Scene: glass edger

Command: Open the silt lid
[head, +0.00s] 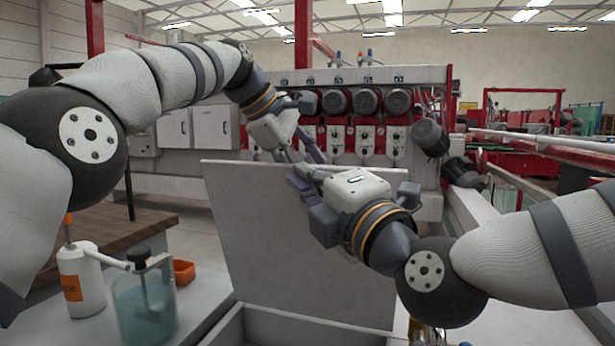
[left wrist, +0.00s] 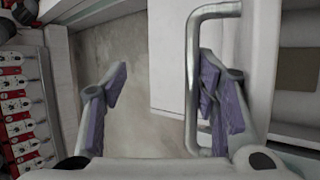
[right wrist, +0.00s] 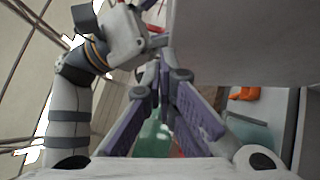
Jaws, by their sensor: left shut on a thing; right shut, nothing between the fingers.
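The silt lid (head: 285,245) is a large plain grey panel, standing steeply raised above its box in the head view. Its face also fills the upper right of the right wrist view (right wrist: 245,45). My left gripper (head: 302,152) is at the lid's top edge. In the left wrist view, a bent metal bar handle (left wrist: 193,85) lies between its fingers, close against the right one. Where they bear on it is partly hidden. My right gripper (head: 305,180) is shut and empty in front of the lid's upper edge, close below the left gripper. Its fingertips are together (right wrist: 166,80).
The rim of the open box (head: 275,320) shows below the lid. At left, a white bottle (head: 82,280), a glass beaker (head: 145,310) and an orange tray (head: 183,272) stand on a light surface. Red machinery with motors (head: 365,125) stands behind.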

